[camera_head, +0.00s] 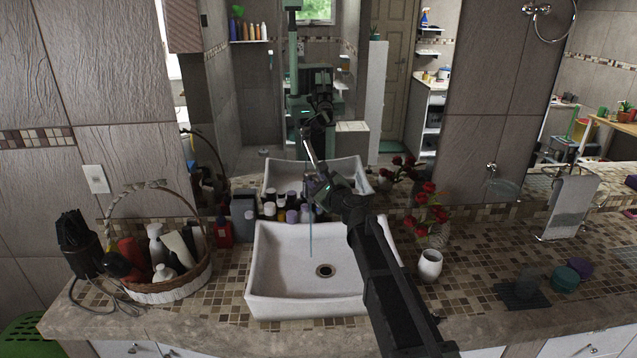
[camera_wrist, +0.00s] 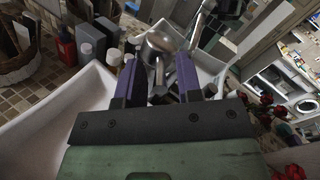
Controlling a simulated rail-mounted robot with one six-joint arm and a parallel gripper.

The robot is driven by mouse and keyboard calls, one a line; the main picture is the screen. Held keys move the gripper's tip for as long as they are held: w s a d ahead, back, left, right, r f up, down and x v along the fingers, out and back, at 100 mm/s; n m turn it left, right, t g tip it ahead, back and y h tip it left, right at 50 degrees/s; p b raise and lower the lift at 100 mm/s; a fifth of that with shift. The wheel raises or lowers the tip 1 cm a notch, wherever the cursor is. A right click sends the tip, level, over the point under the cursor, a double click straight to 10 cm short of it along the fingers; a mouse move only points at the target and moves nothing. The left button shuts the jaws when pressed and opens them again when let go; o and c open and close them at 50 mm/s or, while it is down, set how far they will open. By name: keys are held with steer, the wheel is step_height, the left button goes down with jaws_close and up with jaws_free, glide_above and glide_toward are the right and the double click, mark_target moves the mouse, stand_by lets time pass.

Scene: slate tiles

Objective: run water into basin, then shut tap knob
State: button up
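No standing water is clear in the basin. The metal tap is largely hidden behind my gripper in the head view. In the wrist view a rounded metal tap knob (camera_wrist: 160,43) shows ahead, between the two purple fingers of my gripper (camera_wrist: 157,75). The fingers are apart with a gap between them. I cannot tell whether they touch the knob.
Bottles (camera_head: 292,208) stand behind the basin. A wicker basket (camera_head: 175,288) of toiletries is left, with a dark hair dryer (camera_head: 78,245). A white cup (camera_head: 430,265) and red flowers (camera_head: 430,205) are close right of my arm. The mirror (camera_head: 255,110) rises behind the counter.

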jaws_close()
steer(key=shift+w, duration=0.1)
steer(key=shift+w+d+n+g+y, duration=0.25)
steer(key=shift+n+g+y, duration=0.4)
steer(key=shift+g+y, duration=0.1)
steer(key=shift+w+d+n+g+y, duration=0.2)
steer(key=shift+n+g+y, duration=0.45)
steer(key=shift+y, duration=0.1)
steer(key=shift+w+d+n+g+y, duration=0.15)
steer(key=shift+w+n+g+y, duration=0.5)
steer(key=shift+n+g, duration=1.4)
steer(key=shift+w+d+n+g+y, duration=0.2)
steer(key=shift+w+n+g+y, duration=0.8)
steer(key=shift+g, duration=1.75)
steer(key=shift+w+d+n+g+y, duration=0.15)
steer(key=shift+n+g+y, duration=0.3)
steer(key=shift+n+g, duration=1.75)
steer(key=shift+g, duration=0.3)
